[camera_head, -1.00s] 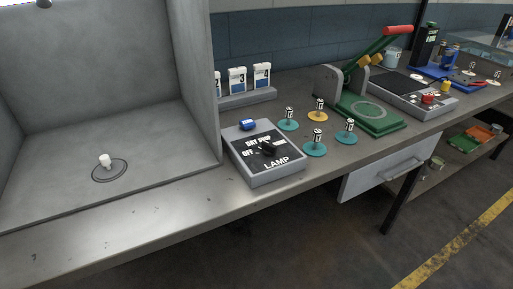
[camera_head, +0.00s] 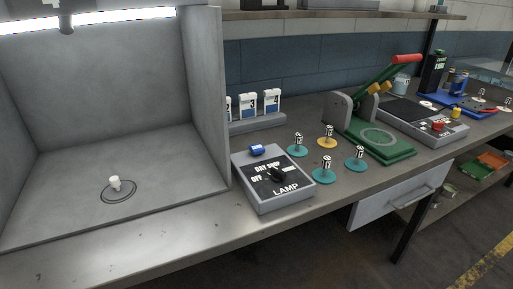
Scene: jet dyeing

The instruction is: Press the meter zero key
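No key marked as meter zero can be read in the head view. A grey unit (camera_head: 456,133) with a dark flat top stands at the right of the bench. It carries a red knob or button (camera_head: 438,126) and a yellow one (camera_head: 456,112), with small markings too small to read. Behind it is a blue base (camera_head: 459,98) with a dark upright device (camera_head: 437,72); which of these is the meter, I cannot tell. Neither of my grippers shows in the view.
A grey light booth (camera_head: 100,85) with a white peg (camera_head: 115,183) fills the left. A LAMP switch box (camera_head: 272,180), several labelled pegs on discs (camera_head: 323,176) and a green press with a red handle (camera_head: 386,146) crowd the bench (camera_head: 200,238). The front edge is clear.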

